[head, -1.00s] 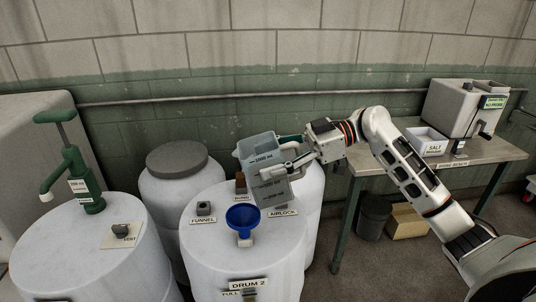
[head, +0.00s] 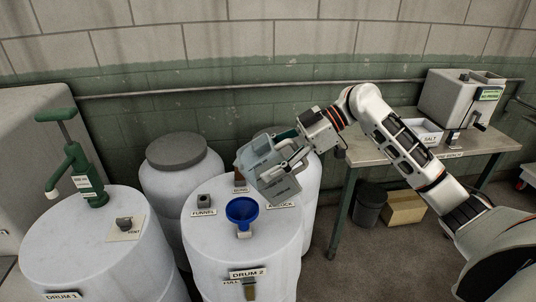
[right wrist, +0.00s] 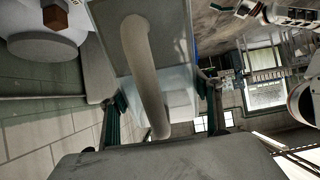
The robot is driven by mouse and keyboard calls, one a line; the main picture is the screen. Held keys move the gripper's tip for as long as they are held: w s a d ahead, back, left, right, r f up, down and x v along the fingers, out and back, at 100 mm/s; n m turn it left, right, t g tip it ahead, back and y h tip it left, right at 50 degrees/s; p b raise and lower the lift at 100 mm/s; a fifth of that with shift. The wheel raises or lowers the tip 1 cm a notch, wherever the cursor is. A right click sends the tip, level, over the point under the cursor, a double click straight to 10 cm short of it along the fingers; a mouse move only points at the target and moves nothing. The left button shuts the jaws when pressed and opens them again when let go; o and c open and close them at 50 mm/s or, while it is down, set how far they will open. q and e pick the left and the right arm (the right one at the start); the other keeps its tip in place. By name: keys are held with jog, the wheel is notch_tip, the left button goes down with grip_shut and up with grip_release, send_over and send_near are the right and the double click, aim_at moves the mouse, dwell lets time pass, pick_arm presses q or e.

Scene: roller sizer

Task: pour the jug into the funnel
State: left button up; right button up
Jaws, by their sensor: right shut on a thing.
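The grey translucent jug (head: 262,158) with volume marks is held above drum 2, tilted to the left. My right gripper (head: 290,158) is shut on it from the right. In the right wrist view the jug's handle (right wrist: 148,75) runs between the fingers. The blue funnel (head: 242,211) stands upright on the top of drum 2 (head: 205,258), below and to the left of the jug. The jug and funnel are apart. Whether liquid is in the jug cannot be told. My left gripper is not in view.
Drum 1 (head: 90,255) with a green hand pump (head: 82,170) stands at left. A grey-lidded drum (head: 178,150) stands behind. Small labelled fittings, including a funnel plug (head: 204,200), sit on drum 2. A bench (head: 470,145) with a salt box and machine is at right.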

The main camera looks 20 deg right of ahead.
jog(key=h, duration=0.2)
jog(key=f+g+h, duration=0.1)
jog(key=h, duration=0.1)
jog(key=shift+w+a+h, duration=0.1)
jog(key=shift+a+h, duration=0.1)
jog(key=shift+h, duration=0.1)
jog(key=shift+w+a+f+g+h, duration=0.1)
jog(key=shift+a+f+g+h, duration=0.2)
jog(key=shift+f+h, duration=0.55)
jog(key=shift+w+a+f+g+h, duration=0.1)
jog(key=shift+a+f+g+h, duration=0.2)
jog(key=shift+f+h, duration=0.6)
jog(key=shift+a+f+g+h, duration=0.2)
jog(key=shift+a+f+h, duration=0.3)
jog(key=shift+h, duration=0.65)
jog(key=shift+d+f, duration=0.1)
dwell(4.3)
